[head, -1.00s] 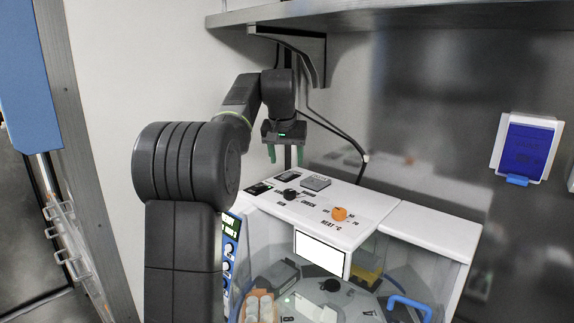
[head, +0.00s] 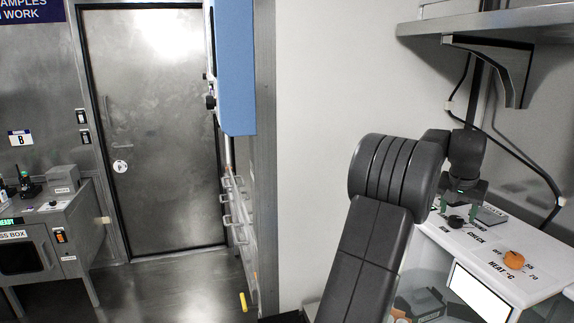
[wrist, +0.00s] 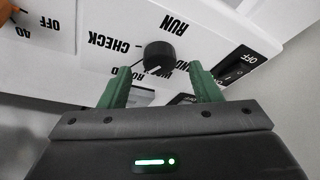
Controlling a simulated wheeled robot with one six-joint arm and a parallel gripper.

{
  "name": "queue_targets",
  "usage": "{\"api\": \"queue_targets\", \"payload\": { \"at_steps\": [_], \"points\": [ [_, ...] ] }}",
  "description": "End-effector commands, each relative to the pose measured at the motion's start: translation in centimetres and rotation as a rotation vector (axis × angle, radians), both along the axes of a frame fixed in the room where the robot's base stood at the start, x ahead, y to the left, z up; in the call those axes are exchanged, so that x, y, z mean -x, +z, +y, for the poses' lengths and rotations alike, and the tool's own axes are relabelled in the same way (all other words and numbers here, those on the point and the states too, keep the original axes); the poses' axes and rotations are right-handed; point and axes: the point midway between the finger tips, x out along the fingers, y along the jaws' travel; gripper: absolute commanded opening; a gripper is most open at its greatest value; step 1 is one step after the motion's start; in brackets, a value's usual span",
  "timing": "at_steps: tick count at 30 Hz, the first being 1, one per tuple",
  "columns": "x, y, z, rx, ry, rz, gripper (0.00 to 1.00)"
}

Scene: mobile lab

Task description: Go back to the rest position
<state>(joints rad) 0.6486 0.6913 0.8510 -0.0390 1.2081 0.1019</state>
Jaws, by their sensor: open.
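My gripper (head: 462,202) is at the right of the head view, above the back left part of a white machine's top panel (head: 455,240). In the wrist view my gripper (wrist: 160,88) shows two green fingers spread apart with nothing between them. A black knob (wrist: 159,56) with RUN and CHECK labels on the panel lies beyond the fingertips. I cannot tell the exact gap between fingers and panel.
An orange knob (head: 514,260) sits on the panel, and a metal shelf (head: 500,25) hangs above. A blue cabinet (head: 235,70) is on the wall. A metal door (head: 155,130) and open floor (head: 180,285) are at the left, with a grey bench box (head: 50,235).

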Motion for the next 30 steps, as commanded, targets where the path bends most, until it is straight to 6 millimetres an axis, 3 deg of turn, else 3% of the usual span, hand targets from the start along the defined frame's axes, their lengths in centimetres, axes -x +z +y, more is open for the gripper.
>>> {"api": "queue_targets", "payload": {
  "at_steps": [7, 19, 25, 30],
  "points": [
    [-0.7, -2.5, -0.7, -0.001, 0.000, 0.001, 0.57],
    [-0.8, -2.8, -0.8, 0.000, -0.004, 0.000, 0.57],
    [-0.6, -2.0, -0.6, 0.001, 0.000, -0.001, 0.57],
    [0.1, 0.5, 0.1, 0.003, 0.000, -0.004, 0.57]
  ]
}}
